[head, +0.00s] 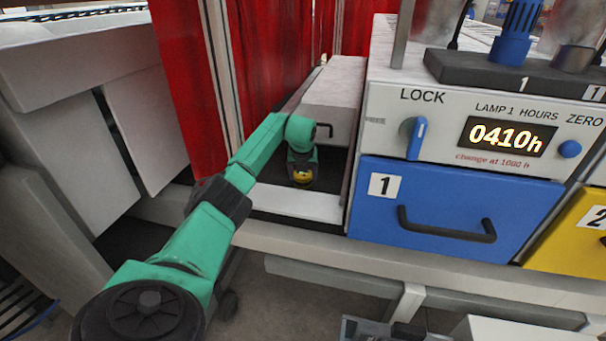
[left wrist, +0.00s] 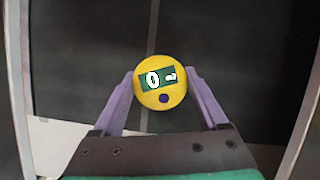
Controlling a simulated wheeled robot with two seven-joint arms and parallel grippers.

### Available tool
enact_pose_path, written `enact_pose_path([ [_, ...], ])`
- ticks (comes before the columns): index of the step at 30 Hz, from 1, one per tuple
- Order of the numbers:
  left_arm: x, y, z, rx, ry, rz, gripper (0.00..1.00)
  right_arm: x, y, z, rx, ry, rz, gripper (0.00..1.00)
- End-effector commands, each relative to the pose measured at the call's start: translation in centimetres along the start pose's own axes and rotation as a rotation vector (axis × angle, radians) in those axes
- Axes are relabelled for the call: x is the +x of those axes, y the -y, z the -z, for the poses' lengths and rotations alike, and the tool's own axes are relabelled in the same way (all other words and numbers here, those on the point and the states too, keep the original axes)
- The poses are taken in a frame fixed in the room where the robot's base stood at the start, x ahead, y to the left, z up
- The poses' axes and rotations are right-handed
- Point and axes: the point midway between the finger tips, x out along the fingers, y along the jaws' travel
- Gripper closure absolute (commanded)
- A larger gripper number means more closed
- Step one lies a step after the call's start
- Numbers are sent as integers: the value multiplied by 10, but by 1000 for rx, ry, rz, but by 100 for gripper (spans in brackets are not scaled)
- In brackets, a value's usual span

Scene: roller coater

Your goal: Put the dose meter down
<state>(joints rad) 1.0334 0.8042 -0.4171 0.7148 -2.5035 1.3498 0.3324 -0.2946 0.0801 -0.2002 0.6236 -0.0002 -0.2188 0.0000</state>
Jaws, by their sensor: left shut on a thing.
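The dose meter (left wrist: 161,98) is a round yellow disc with a small green display and a dark button. In the left wrist view it sits between the two purple fingers of my left gripper (left wrist: 160,90), which is shut on it. In the head view the dose meter (head: 302,177) shows as a small yellow spot at the end of my green left arm. My left gripper (head: 302,172) is over the dark belt (head: 268,198), in the opening beside the red curtain. Its fingers are mostly hidden there, and I cannot tell the height. My right gripper is not in view.
A red curtain (head: 180,80) hangs behind my left arm. The blue drawer 1 (head: 440,190), LOCK knob (head: 413,138) and lamp hour display (head: 507,136) are further right.

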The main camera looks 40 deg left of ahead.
Motion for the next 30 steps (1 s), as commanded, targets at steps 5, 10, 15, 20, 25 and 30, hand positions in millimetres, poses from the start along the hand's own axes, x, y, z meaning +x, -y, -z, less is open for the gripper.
enact_pose_path([
  [5,4,0,1,-1,2,2,100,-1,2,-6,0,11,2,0],
  [10,5,0,2,0,1,1,0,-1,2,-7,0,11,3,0],
  [15,4,0,2,0,1,1,0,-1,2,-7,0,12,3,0],
  [20,-12,-1,0,0,7,1,0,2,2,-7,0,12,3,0],
  [25,-56,-1,1,1,8,0,0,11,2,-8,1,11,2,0],
  [30,-98,0,1,0,5,2,0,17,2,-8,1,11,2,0],
])
